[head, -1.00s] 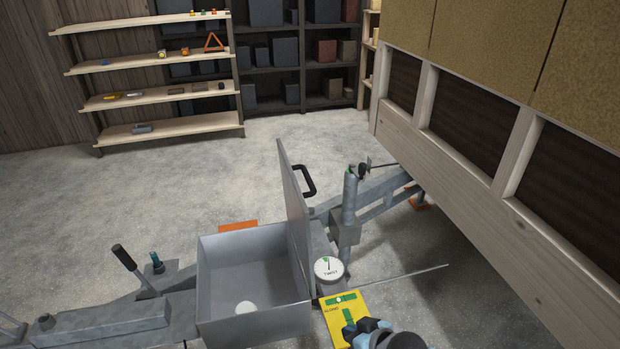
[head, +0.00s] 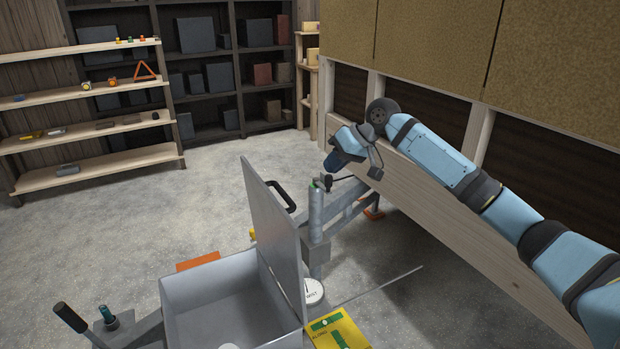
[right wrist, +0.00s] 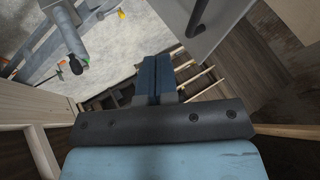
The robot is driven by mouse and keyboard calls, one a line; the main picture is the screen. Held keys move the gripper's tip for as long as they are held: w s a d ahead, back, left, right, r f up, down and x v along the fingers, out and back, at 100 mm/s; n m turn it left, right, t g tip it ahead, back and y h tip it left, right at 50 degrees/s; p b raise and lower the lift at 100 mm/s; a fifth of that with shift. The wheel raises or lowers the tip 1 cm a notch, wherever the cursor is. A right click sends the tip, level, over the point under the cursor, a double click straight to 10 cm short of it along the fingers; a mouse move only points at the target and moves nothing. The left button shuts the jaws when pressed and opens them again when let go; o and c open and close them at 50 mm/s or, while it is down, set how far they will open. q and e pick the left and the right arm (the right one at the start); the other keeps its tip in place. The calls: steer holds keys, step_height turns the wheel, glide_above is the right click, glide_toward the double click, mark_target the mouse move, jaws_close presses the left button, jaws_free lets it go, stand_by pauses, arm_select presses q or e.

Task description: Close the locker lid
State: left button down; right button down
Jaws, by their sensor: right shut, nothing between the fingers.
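The grey metal locker (head: 180,290) stands open at the bottom of the head view. Its lid (head: 272,230) stands upright along the locker's right side, with a black handle (head: 283,196) on its outer face. The lid (right wrist: 225,15) and handle (right wrist: 197,17) also show at the top right of the right wrist view. My right gripper (head: 331,163) is above and to the right of the lid, apart from it. Its blue fingers (right wrist: 157,62) are shut with nothing between them. My left gripper is out of view.
A grey post (head: 316,215) stands right of the lid. A white dial (head: 313,291) and a yellow board (head: 343,328) sit beside the locker. The trailer's wooden frame (head: 450,215) runs close behind my right arm. Shelves (head: 90,110) stand at the back; the floor before them is clear.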

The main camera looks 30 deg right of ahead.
steer(key=w+a+f+p, duration=0.1)
steer(key=w+a+f, duration=0.3)
steer(key=a+f, duration=0.2)
steer(key=shift+a+f+p, duration=0.25)
steer(key=shift+a+p, duration=0.05)
steer(key=shift+a, duration=0.8)
